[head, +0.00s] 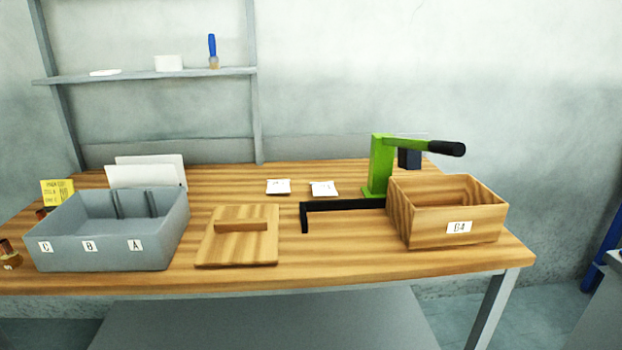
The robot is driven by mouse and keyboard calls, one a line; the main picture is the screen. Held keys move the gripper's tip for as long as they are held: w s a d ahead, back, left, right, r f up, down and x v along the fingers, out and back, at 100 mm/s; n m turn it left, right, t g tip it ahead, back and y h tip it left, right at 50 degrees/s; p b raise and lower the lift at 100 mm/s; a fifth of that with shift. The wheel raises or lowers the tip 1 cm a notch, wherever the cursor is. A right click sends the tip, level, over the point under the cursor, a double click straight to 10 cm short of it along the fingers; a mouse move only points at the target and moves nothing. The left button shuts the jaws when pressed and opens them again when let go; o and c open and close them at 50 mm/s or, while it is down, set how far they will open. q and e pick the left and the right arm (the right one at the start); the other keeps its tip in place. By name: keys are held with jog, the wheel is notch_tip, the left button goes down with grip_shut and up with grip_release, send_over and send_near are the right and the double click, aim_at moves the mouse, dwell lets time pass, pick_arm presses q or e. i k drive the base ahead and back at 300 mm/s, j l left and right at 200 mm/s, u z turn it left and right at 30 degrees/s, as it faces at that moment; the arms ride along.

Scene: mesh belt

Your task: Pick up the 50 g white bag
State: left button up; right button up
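Two small white bags lie flat on the wooden table. One white bag (278,187) is left of the middle, and the other white bag (323,189) is just to its right, near the green press. Each has faint dark marks on top, too small to read, so I cannot tell which is the 50 g one. Neither of my grippers shows in the head view.
A grey bin (110,252) labelled C, B, A stands at the left. A wooden lid (237,250) lies in front of the bags. A green press (382,165) with a black bracket (340,206) and a wooden box (425,227) labelled 04 stand at the right.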

aim_at(319, 189)
jog(key=i+j+z, duration=0.35)
jog(key=j, duration=0.3)
jog(key=i+j+z, duration=0.2)
jog(key=j, duration=0.15)
jog(key=i+j+z, duration=0.2)
jog(key=j, duration=0.2)
jog(key=k, duration=0.1)
